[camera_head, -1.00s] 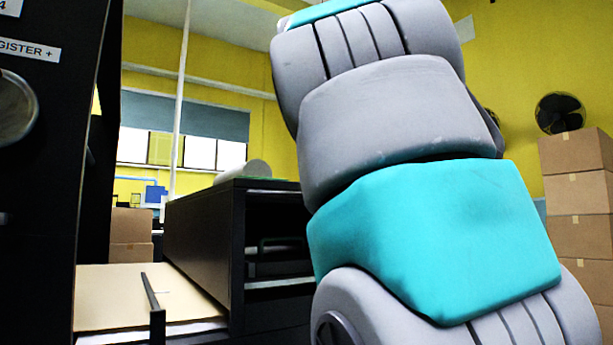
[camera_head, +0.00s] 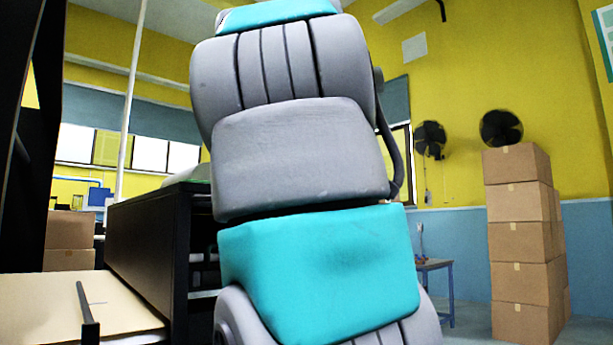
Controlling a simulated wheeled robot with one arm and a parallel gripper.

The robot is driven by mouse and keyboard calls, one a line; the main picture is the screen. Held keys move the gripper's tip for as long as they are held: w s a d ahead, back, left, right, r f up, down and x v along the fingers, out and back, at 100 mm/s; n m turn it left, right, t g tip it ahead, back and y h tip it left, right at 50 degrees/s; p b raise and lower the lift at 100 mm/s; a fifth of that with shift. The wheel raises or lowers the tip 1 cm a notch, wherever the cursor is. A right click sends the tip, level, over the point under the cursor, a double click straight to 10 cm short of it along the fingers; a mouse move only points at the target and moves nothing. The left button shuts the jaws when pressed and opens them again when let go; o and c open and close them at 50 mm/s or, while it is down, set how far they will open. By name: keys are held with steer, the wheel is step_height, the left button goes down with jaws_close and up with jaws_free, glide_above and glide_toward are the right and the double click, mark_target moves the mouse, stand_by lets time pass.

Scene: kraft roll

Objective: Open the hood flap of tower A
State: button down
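My own grey and teal arm fills the middle of the head view, and my gripper is out of sight. A black upright structure (camera_head: 42,140) stands at the left edge, cut off by the frame. I cannot tell whether it is tower A. No hood flap can be made out in this view.
A long black cabinet (camera_head: 146,245) runs behind my arm at left, with a tan board (camera_head: 45,305) in front of it. Floor shows between table and cartons.

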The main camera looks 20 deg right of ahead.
steer(key=c, duration=0.9)
jaws_free()
steer(key=shift+f, duration=0.1)
